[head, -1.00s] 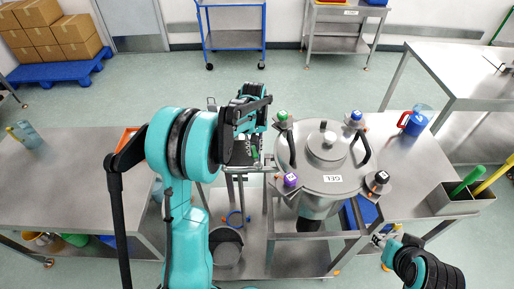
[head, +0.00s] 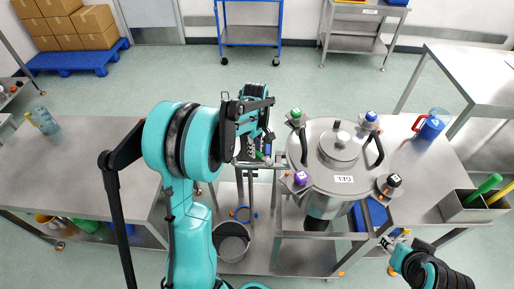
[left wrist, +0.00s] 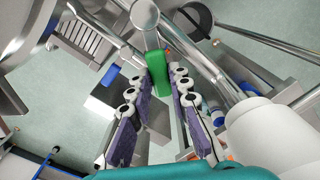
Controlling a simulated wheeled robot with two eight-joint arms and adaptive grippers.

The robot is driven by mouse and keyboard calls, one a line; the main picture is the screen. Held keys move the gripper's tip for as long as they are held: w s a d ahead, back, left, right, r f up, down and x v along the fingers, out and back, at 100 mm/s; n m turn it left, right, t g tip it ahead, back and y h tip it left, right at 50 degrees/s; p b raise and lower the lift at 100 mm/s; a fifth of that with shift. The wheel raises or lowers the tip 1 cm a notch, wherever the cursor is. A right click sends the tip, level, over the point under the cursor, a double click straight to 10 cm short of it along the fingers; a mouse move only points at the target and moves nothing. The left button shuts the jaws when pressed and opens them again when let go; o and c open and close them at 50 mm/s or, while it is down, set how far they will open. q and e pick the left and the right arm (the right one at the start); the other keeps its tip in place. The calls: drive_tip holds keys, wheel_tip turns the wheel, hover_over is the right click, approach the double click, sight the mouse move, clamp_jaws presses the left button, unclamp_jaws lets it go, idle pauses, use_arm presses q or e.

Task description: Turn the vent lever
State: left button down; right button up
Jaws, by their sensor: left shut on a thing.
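The green vent lever (left wrist: 157,72) sits on a metal pipe beside the tank. My left gripper (left wrist: 156,84) has its purple-padded fingers on either side of the lever's green grip and is shut on it. In the head view, my left gripper (head: 262,152) is at the left side of the steel tank labelled GEL (head: 322,172), and its wrist hides most of the lever. My right gripper (head: 395,240) is at the lower right, apart from the tank; its fingers are too small to judge.
Green (head: 296,114), blue (head: 371,117), purple (head: 301,178) and black (head: 394,181) capped fittings surround the tank lid. A blue jug (head: 431,127) and a grey bin (head: 468,207) stand on the right bench. A bucket (head: 232,242) is below.

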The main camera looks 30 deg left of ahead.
use_arm(q)
drive_tip(key=shift+s, duration=0.1)
idle(0.4)
drive_tip(key=c, duration=1.4)
unclamp_jaws()
wheel_tip(320, 180, up, 12)
